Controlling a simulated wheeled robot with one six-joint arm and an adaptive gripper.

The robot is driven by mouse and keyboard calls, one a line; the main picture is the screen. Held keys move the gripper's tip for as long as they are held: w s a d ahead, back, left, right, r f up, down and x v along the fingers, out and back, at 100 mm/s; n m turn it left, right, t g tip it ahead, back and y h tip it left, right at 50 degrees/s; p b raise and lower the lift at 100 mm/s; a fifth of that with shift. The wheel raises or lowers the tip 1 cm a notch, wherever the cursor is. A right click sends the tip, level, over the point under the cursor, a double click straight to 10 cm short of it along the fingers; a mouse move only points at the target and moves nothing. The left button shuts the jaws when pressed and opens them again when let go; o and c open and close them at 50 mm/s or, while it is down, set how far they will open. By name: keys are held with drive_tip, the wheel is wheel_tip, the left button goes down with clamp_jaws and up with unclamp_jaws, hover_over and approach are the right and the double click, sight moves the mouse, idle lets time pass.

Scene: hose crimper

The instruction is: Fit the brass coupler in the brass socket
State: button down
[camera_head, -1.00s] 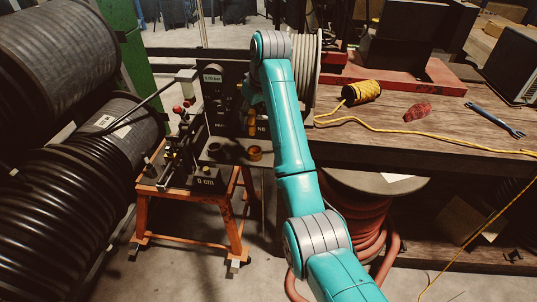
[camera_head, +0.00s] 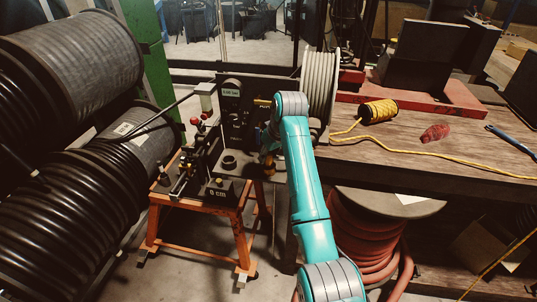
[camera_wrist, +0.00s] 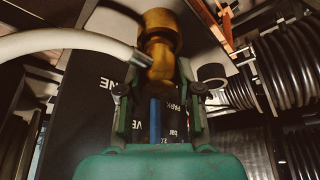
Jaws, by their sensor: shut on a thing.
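My gripper (camera_wrist: 158,98) is shut on the brass coupler (camera_wrist: 163,68) in the wrist view. A pale hose runs in from the left to the coupler. A wider brass cylinder (camera_wrist: 160,28), apparently the brass socket, lines up just beyond the coupler against a pale plate. I cannot tell from this angle whether the coupler is touching it or inside it. In the head view, the brass socket (camera_head: 268,169) shows beside my arm at the right end of the crimper's plate. My arm mostly hides the gripper and coupler there.
A black ring-shaped socket (camera_head: 229,163) stands left of the brass one. The crimper sits on an orange stand (camera_head: 205,204). A pale hose reel (camera_head: 320,84) and wooden bench (camera_head: 445,160) are at right. Black hose coils (camera_head: 75,190) fill the left.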

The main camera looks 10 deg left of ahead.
drive_tip(key=shift+f, duration=0.15)
drive_tip(key=c, duration=0.8)
unclamp_jaws()
drive_tip(key=shift+o, duration=0.2)
drive_tip(key=v, duration=1.2)
